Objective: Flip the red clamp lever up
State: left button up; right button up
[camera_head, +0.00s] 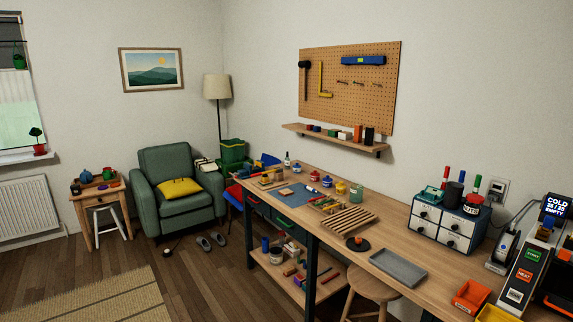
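I cannot make out a red clamp lever for certain in the head view. Small red parts show among the items on the long wooden workbench (395,238), but they are too small to identify. A machine (522,272) at the far right has a green START button, a red HEAT button and a dark display reading COLD; it is partly cut off by the frame edge. Neither of my grippers is in view.
A grey tray (398,266), a slatted wooden rack (349,219) and a drawer unit (447,228) stand on the bench. An orange bin (470,296) sits at the front right. A round stool (373,284) stands before the bench. The floor at left is mostly clear.

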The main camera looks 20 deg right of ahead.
aim_at(264, 174)
jog(key=i+l+z, duration=0.2)
jog(key=i, duration=0.5)
jog(key=i+l+z, duration=0.15)
jog(key=i, duration=0.55)
